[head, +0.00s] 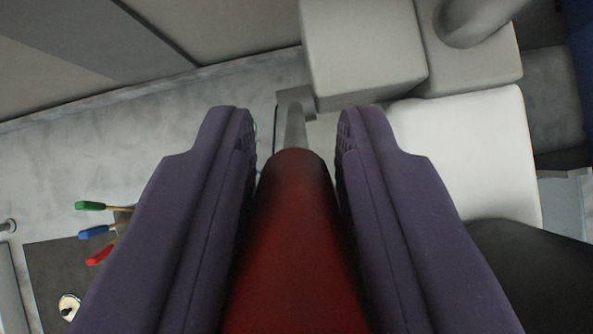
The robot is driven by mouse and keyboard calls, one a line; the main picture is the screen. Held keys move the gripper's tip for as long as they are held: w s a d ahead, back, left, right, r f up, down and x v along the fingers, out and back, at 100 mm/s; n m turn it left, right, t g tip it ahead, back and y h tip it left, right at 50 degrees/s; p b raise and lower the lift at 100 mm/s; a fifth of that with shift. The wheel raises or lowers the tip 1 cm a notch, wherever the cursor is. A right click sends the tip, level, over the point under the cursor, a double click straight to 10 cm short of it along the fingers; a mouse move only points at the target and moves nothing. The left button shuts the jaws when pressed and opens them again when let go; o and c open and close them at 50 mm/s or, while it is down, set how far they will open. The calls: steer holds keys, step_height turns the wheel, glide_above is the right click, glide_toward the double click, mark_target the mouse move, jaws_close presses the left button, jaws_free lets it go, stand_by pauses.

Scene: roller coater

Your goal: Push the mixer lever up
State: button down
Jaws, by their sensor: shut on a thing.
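The mixer lever has a dark red handle (294,240) that runs from the bottom middle of the head view towards the centre. Its thin grey metal rod (295,130) leads from the handle's far end to a grey block at the machine. My gripper (296,135) has two purple fingers, one on each side of the red handle, and is shut on it. Narrow dark gaps show along parts of the fingers, and the exact contact is hidden lower down.
Pale grey machine housings (362,50) stand beyond and right of the rod, with a white block (470,150) at right. Several small levers with green, blue and red grips (92,232) stick out at left. A grey wall panel (220,25) fills the upper left.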

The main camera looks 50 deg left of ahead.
steer(key=shift+w+d+r, duration=0.1)
steer(key=shift+w+d, duration=0.1)
stand_by(0.3)
steer(key=c, duration=1)
jaws_free()
steer(key=shift+o, duration=0.2)
steer(key=b+v, duration=0.1)
steer(key=v, duration=0.6)
steer(key=shift+r, duration=0.3)
steer(key=shift+a, duration=0.15)
